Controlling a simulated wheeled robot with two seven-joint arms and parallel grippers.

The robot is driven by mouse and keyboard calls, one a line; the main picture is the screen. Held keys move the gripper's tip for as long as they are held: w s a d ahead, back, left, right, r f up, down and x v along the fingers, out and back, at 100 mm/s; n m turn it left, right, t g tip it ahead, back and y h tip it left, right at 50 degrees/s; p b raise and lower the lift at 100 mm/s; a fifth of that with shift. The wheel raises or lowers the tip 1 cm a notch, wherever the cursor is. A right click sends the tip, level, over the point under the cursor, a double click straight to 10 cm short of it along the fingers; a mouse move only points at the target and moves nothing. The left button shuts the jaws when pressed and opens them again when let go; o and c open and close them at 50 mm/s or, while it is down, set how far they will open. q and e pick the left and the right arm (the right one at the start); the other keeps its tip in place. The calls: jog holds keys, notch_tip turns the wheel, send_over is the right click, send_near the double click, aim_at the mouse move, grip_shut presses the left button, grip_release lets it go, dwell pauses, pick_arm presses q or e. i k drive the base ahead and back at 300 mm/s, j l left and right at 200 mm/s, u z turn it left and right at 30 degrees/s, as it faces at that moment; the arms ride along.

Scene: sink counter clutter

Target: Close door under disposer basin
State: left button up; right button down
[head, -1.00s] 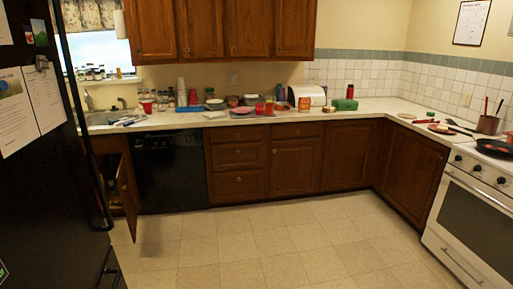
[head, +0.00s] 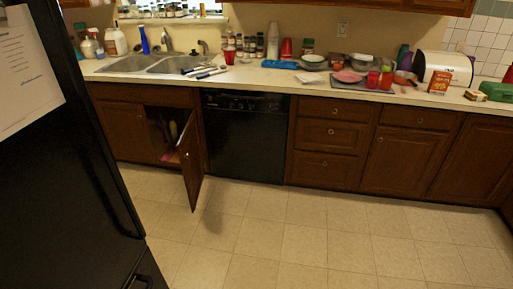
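The cabinet door (head: 191,160) under the sink is brown wood. It stands open, swung out over the floor, with its hinge side at the right of the opening next to the dishwasher. The open cabinet (head: 167,130) shows a dark inside with a few items, among them something pink low down. The double-basin sink (head: 150,65) is in the counter above it. Neither of my grippers is in the head view.
A black fridge (head: 60,170) fills the left side close by. A black dishwasher (head: 243,137) is right of the open door. The tiled floor (head: 300,230) is clear. The counter (head: 260,76) holds many items.

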aim_at(188, 146)
jog(key=i+u, duration=0.35)
jog(key=i+l+u, duration=0.25)
jog(key=i+u, duration=0.15)
jog(key=i, duration=0.1)
